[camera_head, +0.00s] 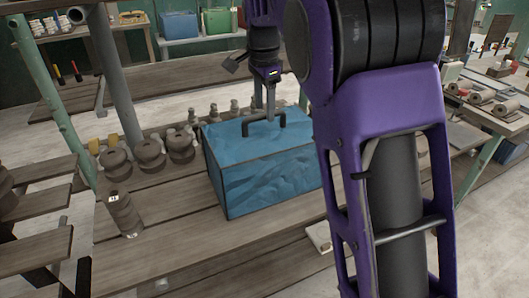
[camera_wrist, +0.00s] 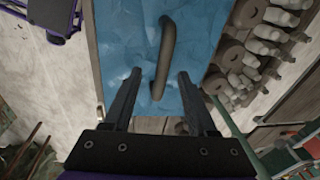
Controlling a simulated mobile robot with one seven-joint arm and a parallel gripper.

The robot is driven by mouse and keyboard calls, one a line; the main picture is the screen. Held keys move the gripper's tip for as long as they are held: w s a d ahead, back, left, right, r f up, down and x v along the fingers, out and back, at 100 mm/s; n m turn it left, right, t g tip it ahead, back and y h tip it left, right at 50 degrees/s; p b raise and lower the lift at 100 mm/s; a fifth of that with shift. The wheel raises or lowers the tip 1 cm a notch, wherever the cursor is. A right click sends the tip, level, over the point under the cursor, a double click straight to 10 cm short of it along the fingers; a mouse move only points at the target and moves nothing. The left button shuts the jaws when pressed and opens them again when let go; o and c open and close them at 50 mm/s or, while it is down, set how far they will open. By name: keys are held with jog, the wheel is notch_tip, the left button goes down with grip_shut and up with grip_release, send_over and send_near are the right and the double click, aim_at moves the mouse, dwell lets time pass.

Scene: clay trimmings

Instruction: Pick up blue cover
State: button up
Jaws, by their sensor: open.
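The blue cover (camera_head: 250,140) is the top of a blue box (camera_head: 265,180) on a wooden bench, with a dark bar handle (camera_head: 282,120) on it. In the wrist view the blue cover (camera_wrist: 128,40) fills the middle, and its curved handle (camera_wrist: 166,55) runs lengthwise up the picture. My gripper (camera_wrist: 160,77) is open and empty there. Its two fingers point toward the cover, one on each side of the handle's near end. In the head view my gripper (camera_head: 270,100) is above the cover at the handle; whether it touches is unclear. My arm hides the box's right end.
Several grey spools (camera_head: 150,155) and small grey pieces stand left of and behind the box. A cylindrical piece (camera_head: 124,213) is near the bench's left end. Bare planks (camera_head: 165,255) lie in front. Green posts and shelves stand at left.

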aim_at(265, 116)
jog(key=f, duration=0.2)
jog(key=w+f, duration=0.1)
jog(key=f, duration=0.1)
jog(key=shift+b, duration=0.3)
jog(key=shift+c, duration=0.3)
grip_shut()
jog(key=shift+r, duration=0.1)
dwell(0.7)
